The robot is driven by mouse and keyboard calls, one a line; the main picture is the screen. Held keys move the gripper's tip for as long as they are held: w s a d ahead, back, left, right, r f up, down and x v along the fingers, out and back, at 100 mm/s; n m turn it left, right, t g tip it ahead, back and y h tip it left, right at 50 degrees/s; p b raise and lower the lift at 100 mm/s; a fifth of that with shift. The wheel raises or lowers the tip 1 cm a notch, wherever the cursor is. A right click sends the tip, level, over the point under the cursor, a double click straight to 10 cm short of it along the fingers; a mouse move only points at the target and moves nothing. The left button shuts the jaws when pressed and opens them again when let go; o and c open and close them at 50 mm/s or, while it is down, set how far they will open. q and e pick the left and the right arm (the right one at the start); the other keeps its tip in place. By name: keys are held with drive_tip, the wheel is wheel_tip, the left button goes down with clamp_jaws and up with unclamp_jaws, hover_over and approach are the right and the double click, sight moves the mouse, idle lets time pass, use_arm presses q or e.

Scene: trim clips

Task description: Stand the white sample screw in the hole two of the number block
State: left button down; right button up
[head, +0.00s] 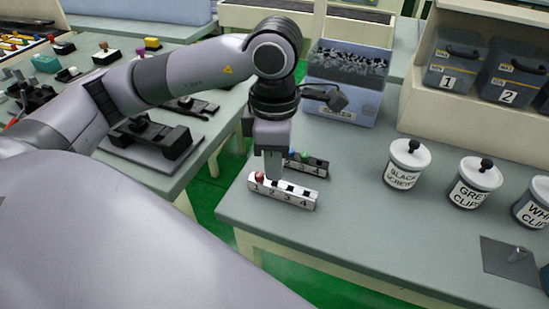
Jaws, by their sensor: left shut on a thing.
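The white number block (296,200), marked 1 to 4, stands near the left edge of the grey table. A red piece (259,176) sits at hole one; the holes at 3 and 4 look dark and empty. My left gripper (273,177) points down over the block at about hole two, with its fingers shut. The white sample screw is hidden between or below the fingers, so I cannot tell how deep it sits. My right gripper is not in view.
A dark number block (318,168) with a blue and a green piece stands just behind. A blue bin (345,104) is at the back. Labelled lidded jars (405,177) and a dark mat (511,262) with a small item lie to the right. The table's middle front is clear.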

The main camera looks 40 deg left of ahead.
use_arm(q)
drive_tip(key=shift+f+b, duration=0.95)
drive_tip(key=shift+f, duration=0.05)
idle(0.3)
drive_tip(key=c, duration=1)
unclamp_jaws()
wheel_tip(320, 180, up, 7)
drive_tip(key=shift+f, duration=0.2)
drive_tip(key=shift+r, duration=0.3)
